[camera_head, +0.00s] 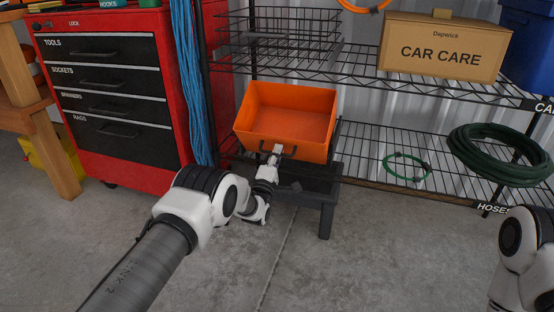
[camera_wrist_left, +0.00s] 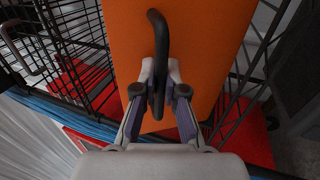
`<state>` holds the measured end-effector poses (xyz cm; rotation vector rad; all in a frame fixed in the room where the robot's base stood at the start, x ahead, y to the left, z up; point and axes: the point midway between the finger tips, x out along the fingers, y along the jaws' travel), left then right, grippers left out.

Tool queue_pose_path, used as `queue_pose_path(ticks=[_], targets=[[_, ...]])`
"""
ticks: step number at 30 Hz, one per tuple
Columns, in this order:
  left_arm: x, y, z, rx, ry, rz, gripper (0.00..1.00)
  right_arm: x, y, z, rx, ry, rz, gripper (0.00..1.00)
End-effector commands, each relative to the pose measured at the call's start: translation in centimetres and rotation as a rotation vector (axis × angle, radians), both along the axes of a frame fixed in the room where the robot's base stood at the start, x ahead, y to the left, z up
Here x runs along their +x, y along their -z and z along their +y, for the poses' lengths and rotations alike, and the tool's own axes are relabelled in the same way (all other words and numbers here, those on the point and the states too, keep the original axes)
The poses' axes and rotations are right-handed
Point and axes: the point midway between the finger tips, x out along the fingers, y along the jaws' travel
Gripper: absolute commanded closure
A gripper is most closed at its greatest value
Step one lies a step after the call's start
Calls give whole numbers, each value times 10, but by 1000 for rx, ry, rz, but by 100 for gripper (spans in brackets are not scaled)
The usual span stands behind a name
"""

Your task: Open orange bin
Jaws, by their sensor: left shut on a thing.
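The orange bin (camera_head: 312,153) sits over a low dark stand in the middle of the head view. It has an open top, looks empty, and seems tilted toward me. A black handle (camera_head: 291,151) is on its front face. My left gripper (camera_head: 277,150) is at that handle. In the left wrist view the fingers (camera_wrist_left: 160,80) are closed on the black bar handle (camera_wrist_left: 161,35), with the orange front (camera_wrist_left: 205,40) behind it. Part of my right arm shows at the lower right of the head view, but its gripper is out of the picture.
The dark stand (camera_head: 327,205) is under the bin. A red tool chest (camera_head: 100,170) and hanging blue cords (camera_head: 186,80) are at left. Wire shelves (camera_head: 375,140) behind hold a car care box (camera_head: 445,50) and a green hose (camera_head: 500,155). The concrete floor (camera_head: 370,260) in front is clear.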

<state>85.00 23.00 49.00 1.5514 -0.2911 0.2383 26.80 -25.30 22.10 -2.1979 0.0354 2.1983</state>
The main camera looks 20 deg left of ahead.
Motion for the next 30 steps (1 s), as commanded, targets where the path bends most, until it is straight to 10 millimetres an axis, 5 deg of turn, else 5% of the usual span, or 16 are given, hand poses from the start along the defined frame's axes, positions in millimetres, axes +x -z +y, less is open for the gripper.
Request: queue_pose_path(ticks=[20,23,30], targets=[[-2,10,1,0,-1,5,100,1,4,0,0,1,-1,60],[-2,9,1,0,-1,5,66,1,4,0,0,1,-1,60],[-2,9,1,0,-1,5,64,0,4,0,0,1,-1,60]])
